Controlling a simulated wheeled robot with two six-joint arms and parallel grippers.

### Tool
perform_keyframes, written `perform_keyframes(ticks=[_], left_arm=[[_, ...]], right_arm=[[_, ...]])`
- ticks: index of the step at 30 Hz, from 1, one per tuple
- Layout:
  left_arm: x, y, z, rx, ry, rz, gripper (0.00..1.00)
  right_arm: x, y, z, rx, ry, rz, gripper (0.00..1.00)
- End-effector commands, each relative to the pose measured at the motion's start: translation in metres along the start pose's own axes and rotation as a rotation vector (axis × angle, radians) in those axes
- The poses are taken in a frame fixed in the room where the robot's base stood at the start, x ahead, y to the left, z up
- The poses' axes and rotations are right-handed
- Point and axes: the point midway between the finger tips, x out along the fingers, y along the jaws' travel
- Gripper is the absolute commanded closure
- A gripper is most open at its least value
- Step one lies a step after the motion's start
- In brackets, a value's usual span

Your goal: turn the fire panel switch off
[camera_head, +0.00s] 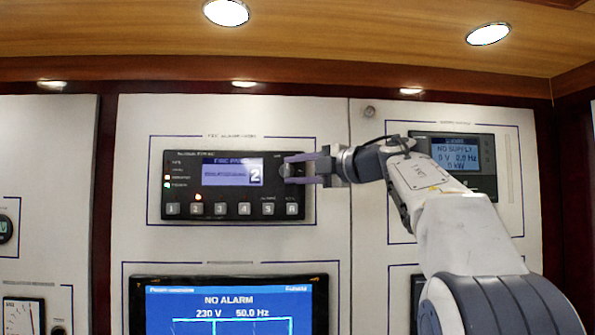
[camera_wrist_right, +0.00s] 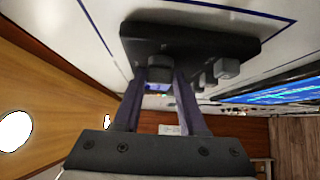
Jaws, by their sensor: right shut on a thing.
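The fire panel (camera_head: 232,185) is a dark unit on the white wall, with a small lit screen, several numbered buttons along its bottom and small lights at its left. My right gripper (camera_head: 288,170) is at the panel's right side, its fingers shut on the round switch knob (camera_head: 286,170). In the right wrist view the panel (camera_wrist_right: 190,40) is seen edge-on, and the knob (camera_wrist_right: 160,68) sits between the two fingertips. The fingers hide part of the knob, so its exact angle cannot be told. My left gripper is not in view.
A larger screen reading NO ALARM (camera_head: 228,300) is below the fire panel. A meter reading NO SUPPLY (camera_head: 455,160) is at the right, partly behind my right arm. Gauges (camera_head: 22,315) are at the far left. A wooden ceiling with lamps (camera_head: 226,12) is above.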

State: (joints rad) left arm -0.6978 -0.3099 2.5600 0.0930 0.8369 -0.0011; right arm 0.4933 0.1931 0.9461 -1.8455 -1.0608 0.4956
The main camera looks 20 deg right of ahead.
Motion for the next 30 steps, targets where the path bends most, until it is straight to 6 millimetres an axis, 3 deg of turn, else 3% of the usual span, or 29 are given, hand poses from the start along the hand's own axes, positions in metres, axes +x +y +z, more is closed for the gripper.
perform_keyframes(ticks=[2, 3, 5, 17, 30], left_arm=[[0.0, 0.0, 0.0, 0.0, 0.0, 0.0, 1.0], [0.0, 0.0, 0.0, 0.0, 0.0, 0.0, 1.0], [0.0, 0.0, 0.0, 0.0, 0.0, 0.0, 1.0], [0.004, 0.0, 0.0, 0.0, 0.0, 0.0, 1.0], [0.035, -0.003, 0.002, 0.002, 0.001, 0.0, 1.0]], right_arm=[[0.0, 0.0, -0.001, -0.001, 0.004, -0.001, 1.0], [0.0, 0.0, -0.001, -0.001, 0.004, -0.001, 0.47], [0.0, 0.0, -0.001, -0.001, 0.004, -0.001, 0.29], [-0.007, -0.002, 0.001, 0.0, -0.001, 0.001, 0.29], [-0.086, -0.003, 0.001, -0.002, -0.003, 0.001, 0.29]])
